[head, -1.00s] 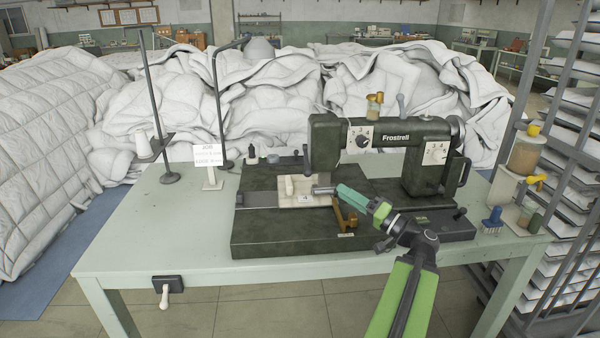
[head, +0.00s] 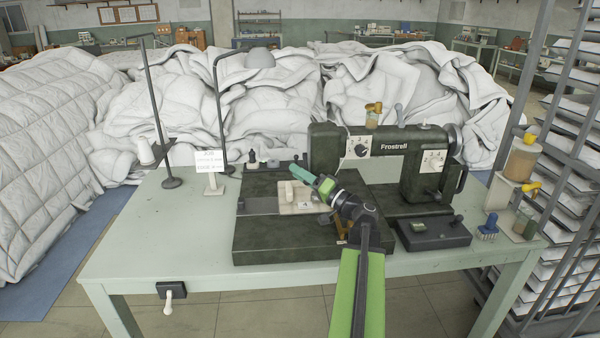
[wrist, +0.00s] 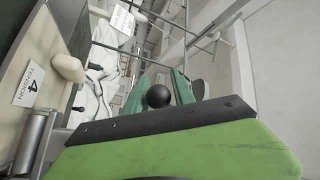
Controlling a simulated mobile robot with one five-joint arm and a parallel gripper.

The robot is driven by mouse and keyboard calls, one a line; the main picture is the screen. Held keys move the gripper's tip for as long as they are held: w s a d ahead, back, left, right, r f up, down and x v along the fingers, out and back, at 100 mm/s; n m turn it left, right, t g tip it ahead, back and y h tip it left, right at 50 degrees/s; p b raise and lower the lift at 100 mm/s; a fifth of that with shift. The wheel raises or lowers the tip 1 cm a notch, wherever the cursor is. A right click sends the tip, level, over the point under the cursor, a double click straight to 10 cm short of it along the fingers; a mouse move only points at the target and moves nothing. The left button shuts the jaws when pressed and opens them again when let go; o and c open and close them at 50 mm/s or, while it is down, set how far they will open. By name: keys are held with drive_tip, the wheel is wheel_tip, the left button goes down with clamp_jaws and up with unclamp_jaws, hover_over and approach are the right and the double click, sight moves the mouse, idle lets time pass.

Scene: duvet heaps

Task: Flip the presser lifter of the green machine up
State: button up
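The green machine (head: 405,150), a dark green sewing machine lettered Frostrell, stands on the table. Its cream plate (head: 312,208) carries a small cream lever (head: 289,192), which also shows at left in the wrist view (wrist: 67,68) beside a label reading TENSION 4. My gripper (head: 300,174) is in front of the machine's left end, over the plate, its green fingers pointing up and left. In the wrist view a black ball (wrist: 159,96) shows between the two fingers (wrist: 158,82); I cannot tell whether they grip it. I cannot make out the presser lifter for certain.
Thin stands (head: 158,115) and a small sign (head: 209,160) stand at the table's left. A control box (head: 433,232) and a blue brush (head: 489,226) lie right. A tray rack (head: 570,170) borders the right. The table's (head: 150,235) left part is clear.

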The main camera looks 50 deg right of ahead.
clamp_jaws()
idle(1.1)
drive_tip(key=shift+s+d, duration=0.1)
